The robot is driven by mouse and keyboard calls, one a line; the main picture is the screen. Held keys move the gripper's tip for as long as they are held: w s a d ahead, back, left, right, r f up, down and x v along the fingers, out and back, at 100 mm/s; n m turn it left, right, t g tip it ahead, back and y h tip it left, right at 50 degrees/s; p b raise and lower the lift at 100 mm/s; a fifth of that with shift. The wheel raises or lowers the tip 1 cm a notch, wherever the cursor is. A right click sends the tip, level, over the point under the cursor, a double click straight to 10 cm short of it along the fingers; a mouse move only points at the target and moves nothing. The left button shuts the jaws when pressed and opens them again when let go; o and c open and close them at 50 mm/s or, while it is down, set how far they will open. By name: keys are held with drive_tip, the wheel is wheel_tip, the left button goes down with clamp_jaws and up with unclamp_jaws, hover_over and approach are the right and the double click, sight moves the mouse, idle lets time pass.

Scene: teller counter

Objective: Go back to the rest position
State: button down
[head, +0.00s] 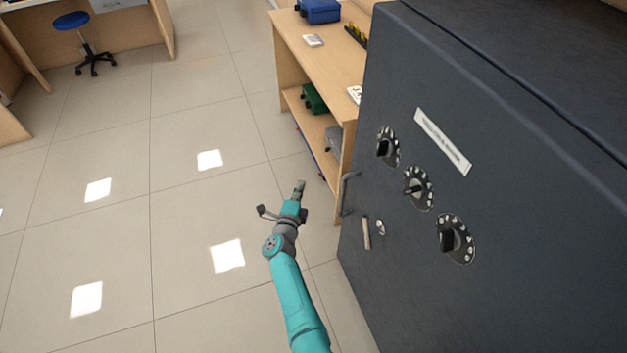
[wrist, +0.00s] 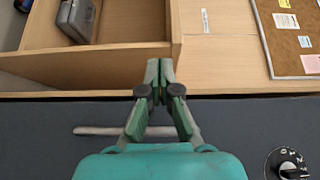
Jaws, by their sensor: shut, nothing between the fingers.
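My gripper (head: 300,187) is at the end of my teal arm, out over the tiled floor in the head view. It is to the left of the dark safe (head: 440,300) and apart from its dials. In the wrist view my gripper (wrist: 159,70) has its green fingertips together with nothing between them. Behind it in that view are the dark safe face and the wooden counter (wrist: 215,55).
The safe carries three dials, one of them here (head: 418,188), and a handle (head: 347,192) on its left side. A wooden shelf unit (head: 325,60) holds a blue case (head: 319,11) and a green case (head: 314,98). A blue stool (head: 72,21) stands far left. The floor at left is clear.

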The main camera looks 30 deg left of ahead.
drive_tip(key=shift+s+a, duration=0.1)
drive_tip(key=shift+s, duration=0.05)
drive_tip(key=s+d+f+n, duration=0.2)
drive_tip(key=d+f, duration=0.2)
drive_tip(key=d, duration=0.6)
drive_tip(key=s+d+f+n, duration=0.1)
drive_tip(key=s+d+f, duration=0.2)
drive_tip(key=d, duration=0.7)
drive_tip(key=s+d+f+n, duration=0.1)
drive_tip(key=s+d+n, duration=0.1)
drive_tip(key=s+d, duration=0.55)
drive_tip(key=s+d+n, duration=0.2)
drive_tip(key=s+d, duration=0.3)
drive_tip(key=d, duration=0.5)
drive_tip(key=s+d+r+n+h, duration=0.1)
drive_tip(key=s+d+r+n, duration=0.1)
drive_tip(key=s+d+r, duration=0.5)
drive_tip(key=s+d+r+n+h, duration=0.15)
drive_tip(key=s+d, duration=0.35)
drive_tip(key=s, duration=0.5)
drive_tip(key=s+d+r+n+g+h, duration=0.2)
drive_tip(key=s+d+r+n, duration=0.2)
drive_tip(key=s+r, duration=0.9)
wheel_tip(320, 180, up, 3)
drive_tip(key=shift+h, duration=0.35)
